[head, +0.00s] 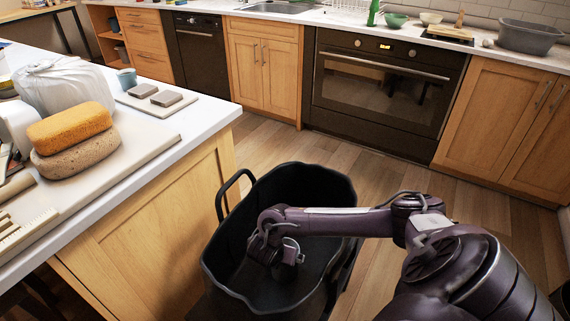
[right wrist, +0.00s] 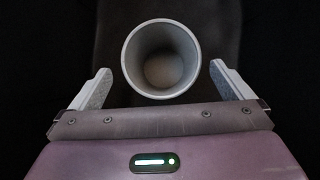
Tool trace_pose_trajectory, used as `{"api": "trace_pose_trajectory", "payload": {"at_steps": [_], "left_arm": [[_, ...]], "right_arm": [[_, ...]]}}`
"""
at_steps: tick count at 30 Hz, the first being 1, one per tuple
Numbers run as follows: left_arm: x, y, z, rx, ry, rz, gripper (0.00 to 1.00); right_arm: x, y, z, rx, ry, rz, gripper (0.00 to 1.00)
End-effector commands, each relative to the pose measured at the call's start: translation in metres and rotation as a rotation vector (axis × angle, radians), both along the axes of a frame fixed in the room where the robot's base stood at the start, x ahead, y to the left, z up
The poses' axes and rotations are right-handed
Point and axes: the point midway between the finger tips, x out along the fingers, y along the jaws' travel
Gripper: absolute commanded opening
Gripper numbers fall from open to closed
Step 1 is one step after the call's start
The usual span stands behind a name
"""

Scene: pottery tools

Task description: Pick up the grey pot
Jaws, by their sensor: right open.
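A round grey pot (right wrist: 160,60), open at the top, shows in the right wrist view, seen from above into its hollow. My right gripper (right wrist: 160,75) is open, with one finger to the left of the pot and one to the right, and visible gaps on both sides. In the head view my right gripper (head: 284,268) points down inside a black bin (head: 215,283) on my front. I cannot make out the pot in the head view; the gripper and bin wall hide that spot. My left gripper is in neither view.
The bin's walls surround my right gripper. Wooden floor (head: 275,137) beyond is clear.

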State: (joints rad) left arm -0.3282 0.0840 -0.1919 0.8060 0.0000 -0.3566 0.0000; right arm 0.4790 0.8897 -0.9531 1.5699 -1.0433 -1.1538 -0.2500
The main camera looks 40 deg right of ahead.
Motion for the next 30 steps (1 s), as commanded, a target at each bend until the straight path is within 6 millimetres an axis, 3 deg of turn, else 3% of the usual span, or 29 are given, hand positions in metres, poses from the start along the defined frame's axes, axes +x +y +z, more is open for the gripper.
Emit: {"api": "trace_pose_trajectory", "payload": {"at_steps": [15, 25, 30], "left_arm": [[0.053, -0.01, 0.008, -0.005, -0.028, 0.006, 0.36], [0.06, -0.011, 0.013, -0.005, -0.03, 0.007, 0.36], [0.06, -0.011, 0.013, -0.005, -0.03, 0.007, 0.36]], "right_arm": [[0.014, -0.03, -0.053, -0.002, 0.0, 0.0, 1.0], [0.016, -0.034, -0.059, -0.001, 0.0, 0.002, 1.0], [0.016, -0.034, -0.058, -0.001, 0.0, 0.002, 0.79]]}}
